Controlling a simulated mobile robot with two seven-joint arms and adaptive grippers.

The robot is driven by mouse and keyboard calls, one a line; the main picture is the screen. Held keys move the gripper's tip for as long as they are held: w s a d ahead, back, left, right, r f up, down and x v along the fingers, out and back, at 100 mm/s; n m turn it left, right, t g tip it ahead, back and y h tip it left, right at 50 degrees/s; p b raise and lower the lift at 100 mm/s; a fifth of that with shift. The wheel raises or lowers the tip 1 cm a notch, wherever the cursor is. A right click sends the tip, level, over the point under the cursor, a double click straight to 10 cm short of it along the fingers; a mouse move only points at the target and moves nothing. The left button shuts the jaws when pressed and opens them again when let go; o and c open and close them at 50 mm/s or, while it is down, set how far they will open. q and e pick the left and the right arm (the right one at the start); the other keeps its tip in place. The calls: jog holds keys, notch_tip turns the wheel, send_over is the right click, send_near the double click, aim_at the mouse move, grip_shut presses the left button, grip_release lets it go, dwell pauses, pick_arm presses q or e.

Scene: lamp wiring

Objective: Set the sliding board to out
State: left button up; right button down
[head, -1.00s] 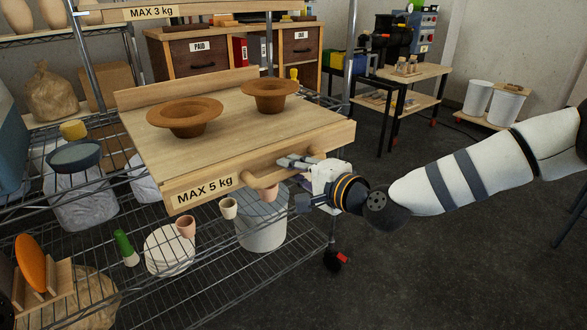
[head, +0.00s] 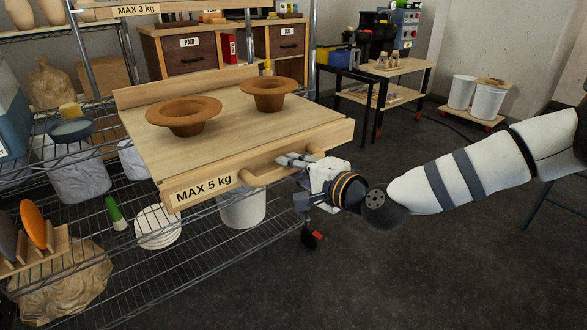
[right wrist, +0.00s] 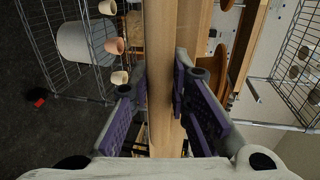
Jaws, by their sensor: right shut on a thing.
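The sliding board (head: 225,142) is a pale wooden shelf labelled "MAX 5 kg" that juts out from the wire rack toward me. Two brown flared clay pots, the left pot (head: 183,117) and the right pot (head: 268,94), stand upright on it. A round wooden bar handle (head: 262,173) runs along its front edge. My right gripper (head: 293,159) is shut on this handle near its right end. In the right wrist view the fingers (right wrist: 160,88) lie on both sides of the wooden bar (right wrist: 161,50). My left gripper is not in view.
The wire rack (head: 90,185) holds a green-topped bottle (head: 115,213), stacked white plates (head: 157,227) and a pale bucket (head: 242,207) below the board. A workbench (head: 385,75) and white buckets (head: 487,102) stand farther back.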

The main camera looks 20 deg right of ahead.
jog(key=shift+s+f, duration=0.1)
jog(key=c, duration=1.9)
grip_release()
jog(key=o, duration=0.4)
jog(key=shift+s+d, duration=0.1)
jog(key=shift+d, duration=0.05)
jog(key=v, duration=1.2)
